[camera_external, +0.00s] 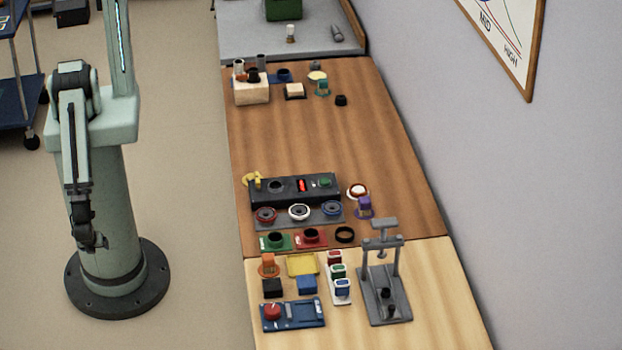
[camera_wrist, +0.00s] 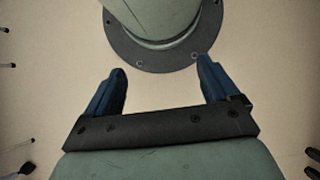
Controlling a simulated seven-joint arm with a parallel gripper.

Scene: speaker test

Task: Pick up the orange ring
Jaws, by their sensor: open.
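An orange piece (camera_external: 268,267) sits at the left edge of the pale front section of the bench, in the external view; it has a round base with a blocky top, and I cannot tell if it is a ring. A round reddish-orange and white ring-like piece (camera_external: 357,191) lies farther back, right of the black panel. My gripper (camera_external: 95,241) hangs low beside my own column, well left of the bench. In the wrist view my gripper (camera_wrist: 161,66) is open, its two blue fingers wide apart with nothing between them. No orange piece shows there.
A black panel (camera_external: 320,188) and a grey tray of speakers (camera_external: 329,217) stand mid-bench. A grey press (camera_external: 385,290) rises at the front right. A cream block (camera_external: 252,93) with small parts is at the back. Bare brown wood (camera_external: 310,140) lies between.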

